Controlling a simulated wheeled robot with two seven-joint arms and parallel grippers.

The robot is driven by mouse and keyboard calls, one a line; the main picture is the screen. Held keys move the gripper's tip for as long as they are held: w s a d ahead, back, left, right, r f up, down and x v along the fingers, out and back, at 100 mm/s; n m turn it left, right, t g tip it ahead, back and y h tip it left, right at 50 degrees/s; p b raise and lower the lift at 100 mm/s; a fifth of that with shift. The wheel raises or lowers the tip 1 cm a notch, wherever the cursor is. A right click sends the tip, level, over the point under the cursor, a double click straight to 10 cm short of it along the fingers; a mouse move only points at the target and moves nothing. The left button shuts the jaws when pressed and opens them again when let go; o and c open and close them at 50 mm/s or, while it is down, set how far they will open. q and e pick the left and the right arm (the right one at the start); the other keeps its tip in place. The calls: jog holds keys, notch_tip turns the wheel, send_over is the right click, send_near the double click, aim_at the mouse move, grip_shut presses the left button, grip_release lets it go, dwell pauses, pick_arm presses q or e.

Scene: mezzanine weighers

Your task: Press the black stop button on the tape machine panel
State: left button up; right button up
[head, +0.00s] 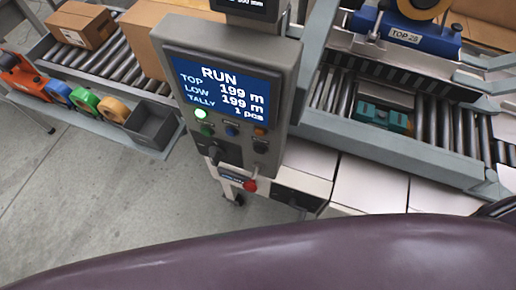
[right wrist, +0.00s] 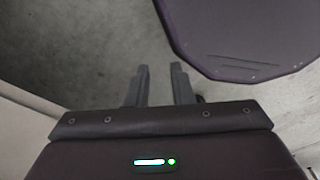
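The tape machine panel (head: 228,95) is a grey box in the middle of the head view. Its blue screen (head: 225,88) reads RUN, TOP 199 m, LOW 199 m, TALLY 1 pcs. A green lamp (head: 201,113) is lit below the screen. A round black button (head: 260,146) sits at the panel's lower right, and a dark knob (head: 214,153) at lower left; their labels are too small to read. My right gripper (right wrist: 159,70) shows only in the right wrist view, fingers apart and empty over grey floor. My left gripper is not in view.
Green, blue (head: 232,130) and orange (head: 260,131) controls sit above the black ones. A red button (head: 250,185) is lower down. Roller conveyors flank the panel, with a cardboard box (head: 80,25) and a shelf of tape rolls (head: 85,101) at left.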

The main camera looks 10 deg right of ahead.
grip_shut()
jog(key=shift+d, duration=0.2)
dwell(1.0)
